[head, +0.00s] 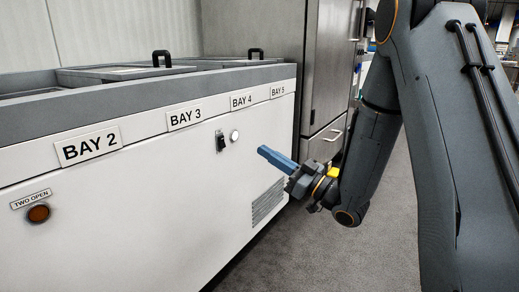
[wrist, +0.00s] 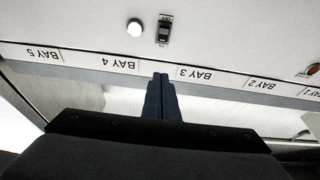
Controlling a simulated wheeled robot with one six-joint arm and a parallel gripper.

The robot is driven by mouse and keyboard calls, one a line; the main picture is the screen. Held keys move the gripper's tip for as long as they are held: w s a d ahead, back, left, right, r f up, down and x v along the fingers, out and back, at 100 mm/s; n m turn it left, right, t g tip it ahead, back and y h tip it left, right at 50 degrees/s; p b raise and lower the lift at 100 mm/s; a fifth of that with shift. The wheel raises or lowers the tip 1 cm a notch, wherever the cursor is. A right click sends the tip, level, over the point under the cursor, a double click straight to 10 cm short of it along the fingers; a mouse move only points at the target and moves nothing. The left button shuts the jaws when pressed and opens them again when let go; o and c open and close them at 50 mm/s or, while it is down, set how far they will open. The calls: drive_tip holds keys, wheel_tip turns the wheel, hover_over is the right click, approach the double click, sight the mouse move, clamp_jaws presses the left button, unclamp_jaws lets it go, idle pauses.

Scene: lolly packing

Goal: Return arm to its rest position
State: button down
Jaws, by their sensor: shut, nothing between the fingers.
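My arm (head: 372,140) hangs down at the right of the head view, with its forearm bent back up toward the freezer. My gripper (head: 268,153) has blue fingers that point left at the white freezer front, below the BAY 4 and BAY 5 labels. In the wrist view the gripper (wrist: 162,82) shows its two fingers pressed together with nothing between them. Whether the fingertips touch the freezer front cannot be told; they look apart from it.
The white chest freezer (head: 150,190) fills the left, with labelled bays, a black switch (head: 220,141), a white button (head: 235,136) and an orange TWO OPEN lamp (head: 38,213). A lid with a black handle (head: 162,58) lies on top. A steel cabinet (head: 325,70) stands behind. Grey floor (head: 330,250) is clear.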

idle(0.3)
drive_tip(key=a+f+m+g+h, duration=0.2)
drive_tip(key=a+f+h, duration=0.1)
drive_tip(key=a+h, duration=0.65)
drive_tip(key=s+f+m+g+h, duration=0.15)
drive_tip(key=s+g+h, duration=0.75)
drive_tip(key=s, duration=2.9)
drive_tip(key=d+r+m+g+p, duration=0.1)
drive_tip(key=d+r+m+p, duration=0.1)
drive_tip(key=d+r+p, duration=0.5)
drive_tip(key=d+r+m+g+y+p, duration=0.1)
drive_tip(key=d+r+p, duration=0.6)
drive_tip(key=p, duration=1.2)
drive_tip(key=d+r+m+p, duration=0.4)
drive_tip(key=d+r+p, duration=0.3)
drive_tip(key=r+p, duration=0.5)
wheel_tip(320, 180, up, 2)
drive_tip(key=shift+r+g+p, duration=0.1)
drive_tip(key=shift+g+p, duration=0.3)
drive_tip(key=shift+w+y, duration=0.1)
drive_tip(key=shift+y, duration=0.15)
